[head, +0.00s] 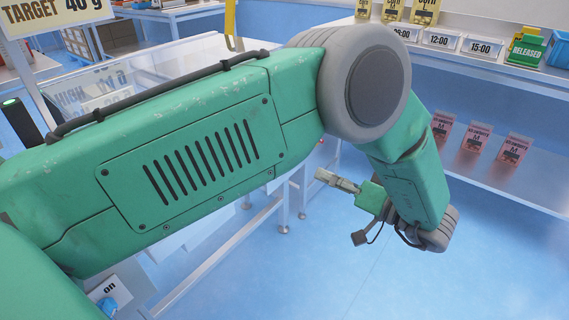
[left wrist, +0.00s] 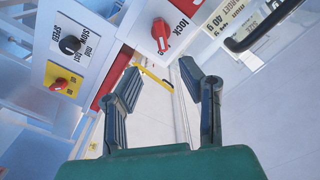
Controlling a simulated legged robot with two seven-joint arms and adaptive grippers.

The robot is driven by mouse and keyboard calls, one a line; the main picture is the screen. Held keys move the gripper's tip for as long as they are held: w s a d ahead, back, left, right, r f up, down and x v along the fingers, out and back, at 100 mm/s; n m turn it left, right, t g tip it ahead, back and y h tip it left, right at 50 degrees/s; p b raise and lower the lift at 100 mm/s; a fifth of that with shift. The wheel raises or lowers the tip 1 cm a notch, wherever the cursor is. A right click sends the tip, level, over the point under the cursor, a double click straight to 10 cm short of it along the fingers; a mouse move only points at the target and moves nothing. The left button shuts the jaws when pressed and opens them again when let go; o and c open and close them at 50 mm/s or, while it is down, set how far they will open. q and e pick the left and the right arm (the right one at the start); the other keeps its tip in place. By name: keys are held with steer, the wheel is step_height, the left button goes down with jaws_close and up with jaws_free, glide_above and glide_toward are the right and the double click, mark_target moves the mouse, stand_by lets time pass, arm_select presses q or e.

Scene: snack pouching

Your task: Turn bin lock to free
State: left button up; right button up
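The bin lock is a red rotary knob (left wrist: 160,36) on a white plate marked "lock", at the top middle of the left wrist view. Its body and a thin white mark show, but I cannot read any "free" label. My left gripper (left wrist: 158,82) is open and empty, its two dark fingers apart below the knob in that view and not touching it. In the head view my left gripper (head: 337,181) points left beyond my green arm, which hides much of the station. The lock cannot be made out there. My right gripper is in neither view.
A black speed knob (left wrist: 70,44) and a second red knob on a yellow plate (left wrist: 60,84) sit left of the lock. A target sign (left wrist: 232,18) and black handle are at upper right. Strawberry pouches (head: 474,138) stand on a shelf at right. Blue floor is clear below.

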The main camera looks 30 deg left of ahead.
arm_select(q)
steer(key=a, duration=0.8)
steer(key=w+a, duration=0.1)
steer(key=a, duration=0.2)
steer(key=shift+a+r+b, duration=0.1)
steer(key=shift+a+b, duration=0.25)
steer(key=shift+a, duration=0.6)
steer(key=shift+d, duration=0.4)
steer(key=c, duration=0.8)
steer(key=shift+o, duration=0.2)
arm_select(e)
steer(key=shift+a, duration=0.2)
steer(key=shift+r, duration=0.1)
